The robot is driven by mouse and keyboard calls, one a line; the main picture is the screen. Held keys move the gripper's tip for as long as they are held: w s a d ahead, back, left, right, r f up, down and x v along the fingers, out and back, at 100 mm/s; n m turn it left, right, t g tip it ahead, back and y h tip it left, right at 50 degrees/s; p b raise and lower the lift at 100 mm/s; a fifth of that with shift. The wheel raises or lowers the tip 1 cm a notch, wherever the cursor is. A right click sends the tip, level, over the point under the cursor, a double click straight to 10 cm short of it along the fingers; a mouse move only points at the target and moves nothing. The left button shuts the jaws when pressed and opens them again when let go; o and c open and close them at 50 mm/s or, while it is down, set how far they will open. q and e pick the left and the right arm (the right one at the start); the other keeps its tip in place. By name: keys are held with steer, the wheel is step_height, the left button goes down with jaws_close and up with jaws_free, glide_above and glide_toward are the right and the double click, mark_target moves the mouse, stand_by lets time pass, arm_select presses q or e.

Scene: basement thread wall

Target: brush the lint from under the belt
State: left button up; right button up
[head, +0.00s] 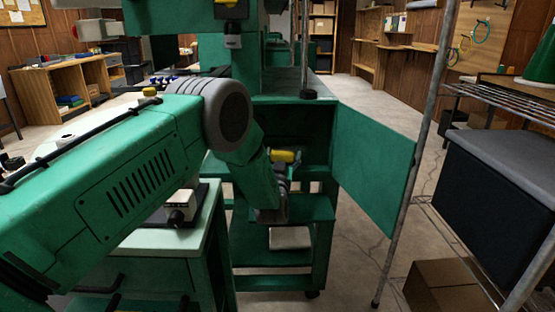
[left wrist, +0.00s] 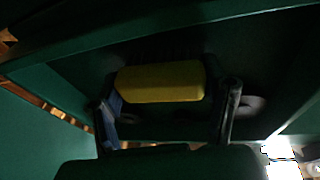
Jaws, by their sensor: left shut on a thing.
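My left gripper (head: 281,172) is inside the open green cabinet of the machine (head: 318,130). It is shut on a yellow-handled brush (head: 286,156). In the left wrist view the yellow block of the brush (left wrist: 160,82) sits between the two fingers of my left gripper (left wrist: 170,98). Dark bristles seem to show above the block, against the dark green interior; whether they touch anything I cannot tell. I cannot make out the belt or any lint in the shadow. My right gripper is not in view.
A green door (head: 374,160) stands open to the right of the cabinet. A metal rack with a dark bin (head: 495,190) and a cardboard box (head: 445,288) is at the right. A green cabinet with a pale top (head: 165,238) stands at the left, below my arm.

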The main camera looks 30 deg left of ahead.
mark_target(312, 148)
arm_select(q)
steer(key=shift+w+d+b, duration=0.3)
steer(key=shift+w+d, duration=0.15)
steer(key=shift+d, duration=0.3)
steer(key=shift+w+d+b, duration=0.3)
steer(key=shift+w+d, duration=0.2)
steer(key=shift+d, duration=0.2)
steer(key=shift+w+d+b, duration=0.3)
steer(key=shift+w+d, duration=0.15)
steer(key=shift+d, duration=0.3)
steer(key=shift+w+d+b, duration=0.4)
steer(key=shift+d, duration=0.25)
steer(key=shift+w+d+b, duration=0.4)
steer(key=shift+d, duration=0.2)
steer(key=shift+w+d+r, duration=0.1)
steer(key=shift+d, duration=0.15)
steer(key=shift+s+a+p, duration=0.45)
steer(key=shift+a+p, duration=0.05)
steer(key=shift+a, duration=0.2)
steer(key=shift+s+a+p, duration=0.4)
steer(key=shift+a+p, duration=0.05)
steer(key=shift+a, duration=0.25)
steer(key=shift+s+a+p, duration=0.35)
steer(key=shift+s+a, duration=0.15)
steer(key=shift+a, duration=0.4)
steer(key=shift+s+a+p, duration=0.3)
steer(key=shift+s+a, duration=0.2)
steer(key=shift+a, duration=0.35)
